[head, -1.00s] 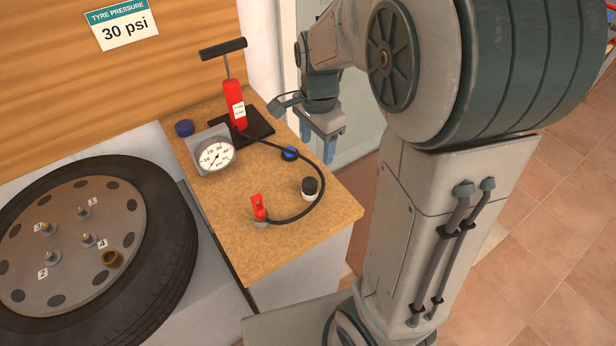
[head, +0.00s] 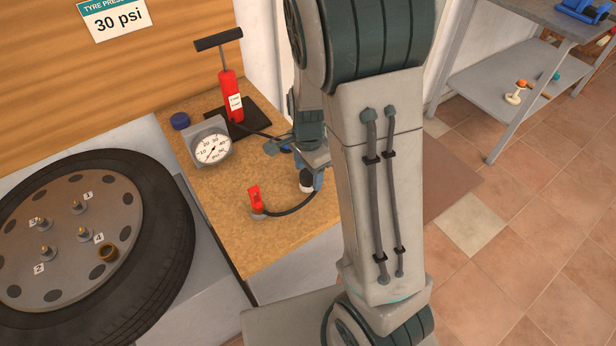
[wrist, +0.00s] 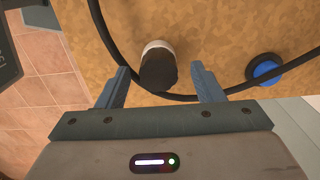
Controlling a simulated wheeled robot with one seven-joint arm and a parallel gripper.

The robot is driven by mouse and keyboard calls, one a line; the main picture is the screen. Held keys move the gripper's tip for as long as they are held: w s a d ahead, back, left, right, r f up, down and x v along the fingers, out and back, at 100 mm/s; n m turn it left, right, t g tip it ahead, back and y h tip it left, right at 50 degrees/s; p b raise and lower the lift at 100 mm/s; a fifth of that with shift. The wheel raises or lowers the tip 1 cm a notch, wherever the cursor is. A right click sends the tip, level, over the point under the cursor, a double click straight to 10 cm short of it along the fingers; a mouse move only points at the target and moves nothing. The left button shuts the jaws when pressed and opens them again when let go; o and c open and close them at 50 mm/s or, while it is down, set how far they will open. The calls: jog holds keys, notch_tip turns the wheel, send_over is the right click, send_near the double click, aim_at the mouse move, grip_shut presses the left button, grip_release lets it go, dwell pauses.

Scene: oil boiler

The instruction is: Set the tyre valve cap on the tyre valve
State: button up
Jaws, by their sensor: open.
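A small cylinder (head: 306,184) with a black top and white base stands on the workbench; I cannot tell for sure that it is the valve cap. In the wrist view this cylinder (wrist: 158,68) is between the fingers of my open gripper (wrist: 160,80), with gaps on both sides. In the head view my gripper (head: 313,174) is at the cylinder, partly hidden by my arm. The wheel (head: 180,220) lies flat at left.
A red pump (head: 230,97), a gauge (head: 211,148) and a dark blue cap (head: 180,121) are on the bench (head: 222,235). A black hose (head: 290,211) loops to a red chuck (head: 255,199) and passes close by the cylinder. A blue disc (wrist: 266,70) lies right of my gripper.

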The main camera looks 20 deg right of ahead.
aim_at(310, 175)
jog(key=shift+d+f, duration=0.1)
jog(key=shift+f, duration=0.45)
jog(key=c, duration=1.1)
jog(key=shift+o, duration=0.2)
jog(key=shift+r, duration=0.1)
jog(key=shift+r, duration=0.4)
jog(key=r, duration=0.3)
jog(key=shift+s+r, duration=0.25)
jog(key=shift+r, duration=0.1)
jog(key=s+d+r, duration=0.4)
jog(key=s+r, duration=0.2)
jog(key=s, duration=0.4)
jog(key=shift+s+r+p, duration=0.2)
jog(key=shift+p, duration=0.1)
